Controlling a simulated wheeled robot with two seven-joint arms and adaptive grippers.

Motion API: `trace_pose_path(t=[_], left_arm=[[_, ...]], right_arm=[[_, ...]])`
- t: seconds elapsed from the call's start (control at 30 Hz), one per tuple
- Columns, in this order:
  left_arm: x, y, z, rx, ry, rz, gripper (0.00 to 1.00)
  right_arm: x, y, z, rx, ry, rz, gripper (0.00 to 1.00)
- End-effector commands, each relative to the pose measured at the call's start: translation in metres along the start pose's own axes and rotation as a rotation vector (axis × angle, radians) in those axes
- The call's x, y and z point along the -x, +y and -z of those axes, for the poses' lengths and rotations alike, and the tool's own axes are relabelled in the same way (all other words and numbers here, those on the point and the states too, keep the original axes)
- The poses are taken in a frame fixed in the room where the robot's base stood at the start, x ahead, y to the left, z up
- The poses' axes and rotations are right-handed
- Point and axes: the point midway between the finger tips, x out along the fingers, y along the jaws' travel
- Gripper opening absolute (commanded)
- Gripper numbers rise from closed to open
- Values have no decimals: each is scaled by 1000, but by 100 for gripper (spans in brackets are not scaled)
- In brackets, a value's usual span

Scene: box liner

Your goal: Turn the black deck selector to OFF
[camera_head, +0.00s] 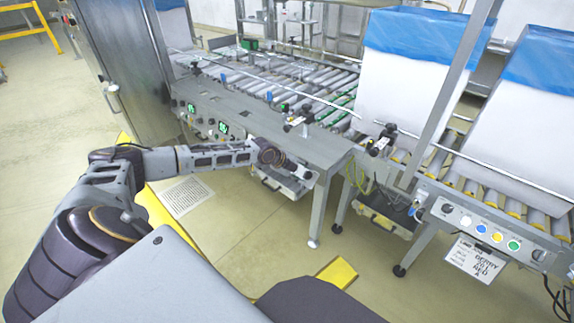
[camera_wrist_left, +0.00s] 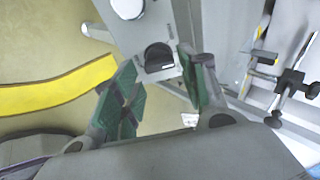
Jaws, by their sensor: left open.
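A black round selector knob (camera_wrist_left: 159,57) sits on a grey panel in the left wrist view. It shows just beyond and between the two open fingers of my left gripper (camera_wrist_left: 157,90), apart from both of them. My left gripper also shows in the head view (camera_head: 304,172), at the end of my arm by the near right corner of the grey conveyor table. In the head view the gripper and wrist hide what lies behind them. The marking around the knob is too small to read. My right gripper is out of view.
The grey conveyor table (camera_head: 315,143) has sharp edges and legs close to my left wrist. To the right stands a control panel (camera_head: 490,226) with another black knob and coloured buttons. Tall white boxes with blue liners (camera_head: 420,35) stand on rollers. The yellow-marked floor is open at left.

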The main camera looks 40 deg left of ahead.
Motion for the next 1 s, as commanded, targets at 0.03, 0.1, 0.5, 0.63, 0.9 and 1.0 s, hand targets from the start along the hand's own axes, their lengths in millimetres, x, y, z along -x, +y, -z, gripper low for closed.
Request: trace_pose_path(t=[0.03, 0.1, 0.5, 0.63, 0.9, 1.0], left_arm=[[5, 1, -1, -1, -2, -2, 43], [11, 1, -1, -1, -2, -2, 43], [45, 1, -1, -1, -2, -2, 43], [56, 1, -1, 0, -1, -2, 43], [77, 1, -1, -1, -2, -2, 43], [84, 2, -1, 0, -2, -3, 43]], right_arm=[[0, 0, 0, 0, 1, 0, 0], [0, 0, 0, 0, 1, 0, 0], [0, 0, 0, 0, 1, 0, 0], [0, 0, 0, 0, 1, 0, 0], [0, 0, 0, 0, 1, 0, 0], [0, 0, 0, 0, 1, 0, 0]])
